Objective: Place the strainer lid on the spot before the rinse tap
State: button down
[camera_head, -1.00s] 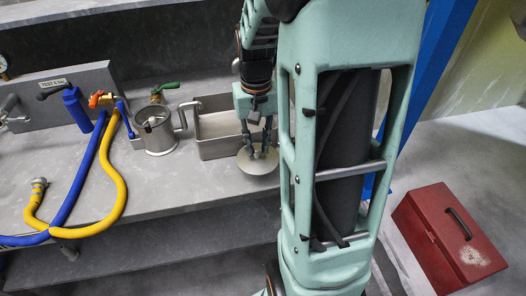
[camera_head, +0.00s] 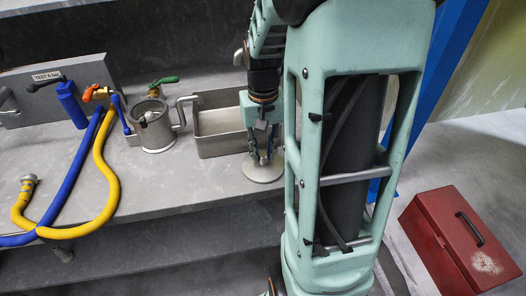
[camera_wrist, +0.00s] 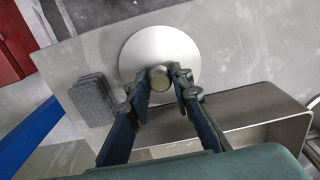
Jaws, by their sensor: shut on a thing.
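The strainer lid, a pale round disc (camera_head: 263,172) with a knob (camera_wrist: 159,77), is at the front of the grey bench, before the steel basin. My gripper (camera_head: 264,155) is above it, fingers pointing down and shut on the knob; the wrist view shows the fingertips (camera_wrist: 161,82) on either side of it. I cannot tell whether the disc touches the bench. A tap with a green handle (camera_head: 163,82) stands behind the steel pail (camera_head: 153,130); I cannot tell whether it is the rinse tap. No marked spot shows clearly.
The steel basin (camera_head: 222,147) stands just behind the lid. Yellow (camera_head: 108,180) and blue (camera_head: 75,185) hoses lie at the left. A dark grey stack (camera_wrist: 93,98) lies beside the lid. A red toolbox (camera_head: 460,240) is at the right. The bench front before the pail is clear.

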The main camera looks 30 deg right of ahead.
aim_at(263, 154)
jog(key=c, duration=1.7)
grip_release()
jog(key=shift+f, duration=0.1)
notch_tip(263, 154, up, 12)
jog(key=shift+r+p, duration=0.2)
jog(key=shift+p, duration=0.6)
